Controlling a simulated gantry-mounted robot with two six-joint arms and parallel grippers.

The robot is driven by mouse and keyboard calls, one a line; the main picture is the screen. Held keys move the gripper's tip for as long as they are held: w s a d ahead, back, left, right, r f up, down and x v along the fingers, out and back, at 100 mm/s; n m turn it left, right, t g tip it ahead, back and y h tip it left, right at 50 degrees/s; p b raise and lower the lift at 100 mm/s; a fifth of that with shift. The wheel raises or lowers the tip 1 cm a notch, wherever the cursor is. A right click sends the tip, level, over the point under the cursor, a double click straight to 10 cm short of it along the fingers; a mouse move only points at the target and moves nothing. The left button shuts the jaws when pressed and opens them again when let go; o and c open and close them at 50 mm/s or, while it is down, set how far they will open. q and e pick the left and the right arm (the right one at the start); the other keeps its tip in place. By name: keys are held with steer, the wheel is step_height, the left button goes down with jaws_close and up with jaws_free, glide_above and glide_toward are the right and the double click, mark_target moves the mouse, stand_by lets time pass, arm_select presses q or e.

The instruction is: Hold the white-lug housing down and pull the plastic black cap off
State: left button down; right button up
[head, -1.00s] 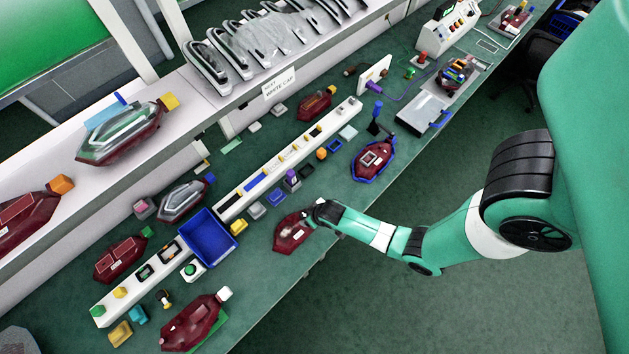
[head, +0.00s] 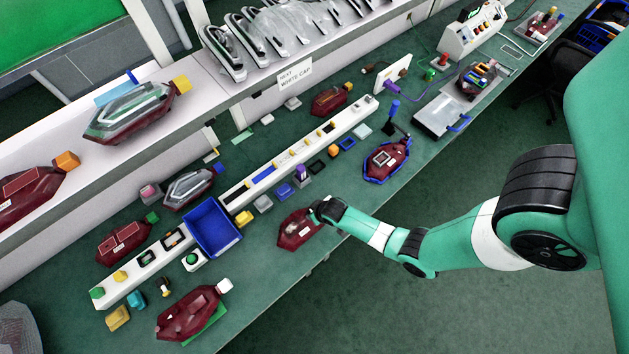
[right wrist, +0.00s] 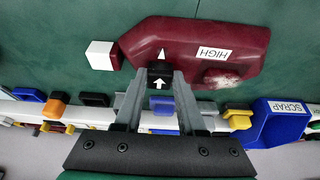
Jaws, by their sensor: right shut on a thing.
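A dark red housing (head: 296,232) lies on the green bench under my right gripper (head: 318,211). In the right wrist view the housing (right wrist: 225,45) has a white lug (right wrist: 102,55) on its left and a HIGH label. The gripper hides the lug end in the head view. My right gripper (right wrist: 161,76) is shut on the black cap (right wrist: 160,83), which has a white arrow and sits at the housing's edge, lined up with a white mark on it. I see no gap between cap and housing. My left gripper is not in view.
A blue SCRAP bin (right wrist: 282,122) stands beside the housing; it also shows in the head view (head: 208,240). A white rail (head: 310,145) with small caps runs behind. Another housing with a white lug (head: 190,314) lies front left. The bench edge is close.

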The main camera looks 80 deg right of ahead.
jaws_close()
steer(key=o, duration=1.1)
jaws_free()
steer(key=p+v, duration=0.9)
steer(key=v, duration=0.2)
steer(key=shift+r, duration=0.35)
steer(key=shift+s, duration=0.1)
